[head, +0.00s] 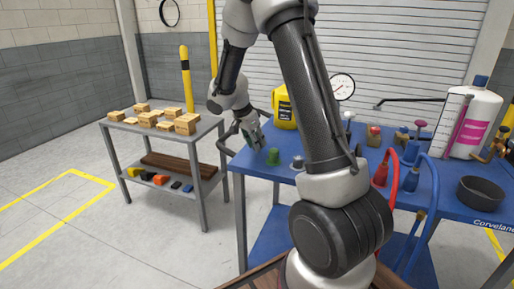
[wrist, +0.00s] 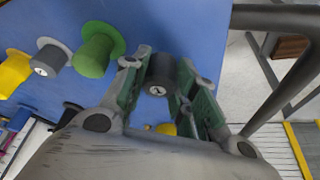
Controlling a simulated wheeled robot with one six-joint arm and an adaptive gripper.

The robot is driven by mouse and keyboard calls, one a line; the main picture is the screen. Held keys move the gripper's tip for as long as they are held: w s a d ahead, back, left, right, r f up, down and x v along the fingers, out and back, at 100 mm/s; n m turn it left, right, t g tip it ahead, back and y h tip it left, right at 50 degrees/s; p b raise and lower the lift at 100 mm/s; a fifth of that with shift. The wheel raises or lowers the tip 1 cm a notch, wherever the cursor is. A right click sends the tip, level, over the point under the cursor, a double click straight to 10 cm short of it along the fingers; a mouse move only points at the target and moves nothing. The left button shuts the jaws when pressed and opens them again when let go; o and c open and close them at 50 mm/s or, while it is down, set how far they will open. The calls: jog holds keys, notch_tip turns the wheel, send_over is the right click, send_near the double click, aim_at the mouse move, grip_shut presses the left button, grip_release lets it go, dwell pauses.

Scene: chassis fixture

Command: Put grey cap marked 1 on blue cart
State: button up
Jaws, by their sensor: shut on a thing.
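My gripper (head: 256,138) is at the left end of the blue cart (head: 262,169). In the wrist view, my gripper (wrist: 166,95) is shut on a dark grey cap (wrist: 160,68) between its green-padded fingers. The cap's end has a pale mark, too small to read. It appears near the cart's edge; I cannot tell whether it touches the top. In the head view the held cap is not clear. The blue cart top (wrist: 139,17) also shows in the wrist view. Another grey cap (wrist: 50,58), with a pale mark, stands beyond the green one.
A green cap (head: 273,157) stands close beside my gripper. A grey cap (head: 298,162) and a yellow jug (head: 284,108) are also on the cart. Hoses and a white cylinder (head: 470,122) crowd its right side. A grey shelf cart (head: 206,131) with small boxes stands left.

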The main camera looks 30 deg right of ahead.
aim_at(256, 155)
notch_tip(256, 155, down, 2)
jog(key=shift+f, duration=0.2)
jog(key=shift+s+f, duration=0.25)
jog(key=shift+f, duration=0.35)
jog(key=o, duration=0.7)
jog(key=shift+f, duration=0.1)
jog(key=shift+w+f, duration=0.1)
